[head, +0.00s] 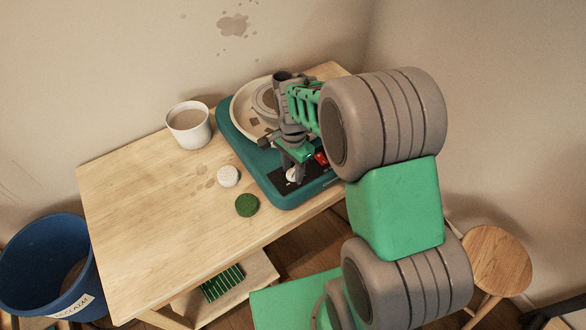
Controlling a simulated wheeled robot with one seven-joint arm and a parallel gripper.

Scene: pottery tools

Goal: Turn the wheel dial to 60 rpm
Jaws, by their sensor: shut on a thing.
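The pottery wheel (284,201) is a teal machine on the wooden table, with a pale round splash pan (240,119) at its back. A dark control panel lies at its front edge. The white dial (292,175) sits on that panel. My gripper (293,171) reaches down over the panel and is shut on the dial. The fingers and arm hide part of the dial, so its pointer and any speed marks cannot be read. A red part (321,158) shows on the wheel just right of my gripper.
A white cup (189,127) with brownish contents stands left of the wheel. A white round piece (228,176) and a green round pad (247,205) lie near the wheel's left side. The table's left half (130,190) is mostly clear. A blue bucket (28,265) and wooden stool (497,258) stand beside it.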

